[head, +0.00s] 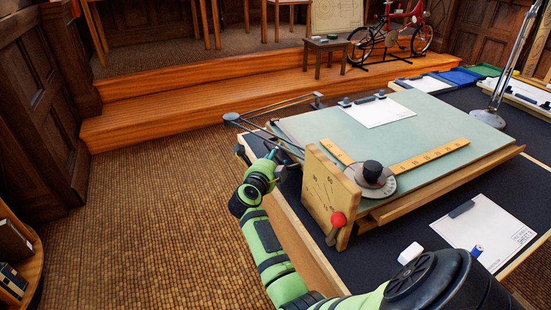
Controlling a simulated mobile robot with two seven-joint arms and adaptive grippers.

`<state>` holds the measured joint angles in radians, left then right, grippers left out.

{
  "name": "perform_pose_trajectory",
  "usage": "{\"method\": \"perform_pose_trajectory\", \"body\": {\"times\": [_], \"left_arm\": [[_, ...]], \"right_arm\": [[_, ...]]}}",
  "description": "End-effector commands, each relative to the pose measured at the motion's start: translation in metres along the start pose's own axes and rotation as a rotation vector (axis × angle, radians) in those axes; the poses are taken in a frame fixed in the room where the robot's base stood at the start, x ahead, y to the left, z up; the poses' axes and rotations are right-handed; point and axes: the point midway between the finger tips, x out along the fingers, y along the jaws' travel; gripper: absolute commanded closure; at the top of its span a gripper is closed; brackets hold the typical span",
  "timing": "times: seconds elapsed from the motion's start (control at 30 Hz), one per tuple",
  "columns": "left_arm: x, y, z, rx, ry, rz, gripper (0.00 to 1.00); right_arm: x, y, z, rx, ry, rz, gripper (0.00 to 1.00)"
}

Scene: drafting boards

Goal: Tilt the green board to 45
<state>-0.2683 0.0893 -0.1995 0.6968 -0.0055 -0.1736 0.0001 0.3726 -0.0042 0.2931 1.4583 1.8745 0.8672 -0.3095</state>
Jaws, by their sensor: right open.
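The green drafting board (300,128) lies at a low tilt on its wooden base, on the dark table top. A wooden scale plate (322,185) with angle marks stands at its near left corner. A red knob (338,219) on a dark lever sits low on this plate; the exact angle reading is too small to tell. My right gripper (274,154) is open beside the board's left edge, left of the scale plate. Whether it touches the edge cannot be told. My left gripper is not in view.
A ruler arm with a round black-knobbed head (373,172) rests on the board, with a clipped white sheet (378,111) behind. A lamp base (487,118) stands right. Another clipped sheet (485,232) and a white block (410,253) lie in front.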

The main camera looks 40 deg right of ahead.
Motion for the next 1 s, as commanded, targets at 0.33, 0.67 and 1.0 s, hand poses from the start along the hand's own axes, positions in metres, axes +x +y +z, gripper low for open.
{"method": "perform_pose_trajectory", "body": {"times": [0.33,0.67,1.0], "left_arm": [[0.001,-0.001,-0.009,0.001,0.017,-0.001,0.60],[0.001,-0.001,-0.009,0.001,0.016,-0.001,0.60],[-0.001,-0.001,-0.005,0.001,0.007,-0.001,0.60]], "right_arm": [[0.006,0.000,0.000,0.000,0.000,-0.001,0.51],[0.006,-0.001,0.000,0.001,0.000,-0.001,1.00],[0.004,-0.012,0.001,0.026,-0.008,-0.027,1.00]]}}
